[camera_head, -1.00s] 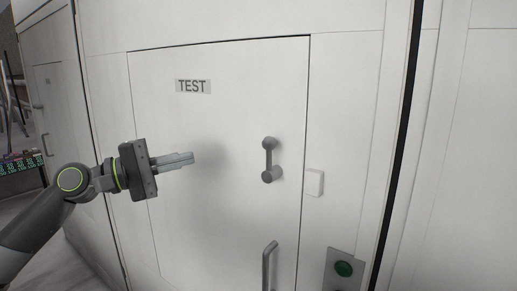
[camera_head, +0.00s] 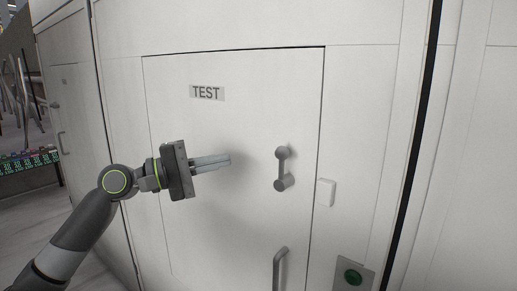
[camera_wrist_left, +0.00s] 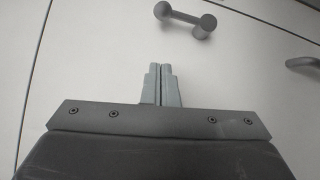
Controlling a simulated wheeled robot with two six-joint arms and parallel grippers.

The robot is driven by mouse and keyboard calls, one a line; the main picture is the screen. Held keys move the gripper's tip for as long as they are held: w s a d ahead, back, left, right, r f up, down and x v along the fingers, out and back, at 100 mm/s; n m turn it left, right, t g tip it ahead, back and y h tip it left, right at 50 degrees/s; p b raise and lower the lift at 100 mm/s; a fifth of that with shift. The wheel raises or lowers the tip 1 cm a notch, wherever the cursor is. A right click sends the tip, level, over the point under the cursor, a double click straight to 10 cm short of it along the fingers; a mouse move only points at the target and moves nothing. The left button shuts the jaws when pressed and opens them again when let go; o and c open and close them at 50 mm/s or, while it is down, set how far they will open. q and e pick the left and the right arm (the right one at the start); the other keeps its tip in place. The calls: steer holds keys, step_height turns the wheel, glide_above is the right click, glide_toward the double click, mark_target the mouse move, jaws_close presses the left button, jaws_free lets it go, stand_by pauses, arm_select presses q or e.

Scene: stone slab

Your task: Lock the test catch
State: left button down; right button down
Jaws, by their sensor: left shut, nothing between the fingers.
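The white door labelled TEST (camera_head: 207,93) fills the middle of the head view and looks closed in its frame. Its grey catch (camera_head: 282,168) is a short lever, standing nearly upright, with a round knob at each end, the larger one at the bottom. It also shows at the top of the left wrist view (camera_wrist_left: 186,18). My left gripper (camera_head: 229,161) is shut and empty, its fingers pointing right toward the catch. It is left of the catch with a clear gap. In the left wrist view its fingertips (camera_wrist_left: 162,66) lie below the catch. My right gripper is not in view.
A grey bar handle (camera_head: 279,270) is on the door below the catch. A small white block (camera_head: 325,192) sits on the frame to the right. A green button (camera_head: 352,277) is on a plate at lower right. Another cabinet (camera_head: 70,130) stands at left.

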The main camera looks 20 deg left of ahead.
arm_select(q)
steer(key=w+d+p, duration=0.1)
steer(key=d, duration=0.1)
steer(key=d+r+p, duration=0.1)
steer(key=d+p, duration=0.1)
steer(key=d, duration=0.1)
steer(key=w+d+p, duration=0.1)
steer(key=d, duration=0.2)
steer(key=shift+w+d+r, duration=0.15)
steer(key=shift+w+r, duration=0.05)
steer(key=shift+w, duration=0.1)
steer(key=shift+d+r+m+g+p, duration=0.15)
steer(key=shift+m+g+p, duration=0.15)
steer(key=shift+p, duration=0.2)
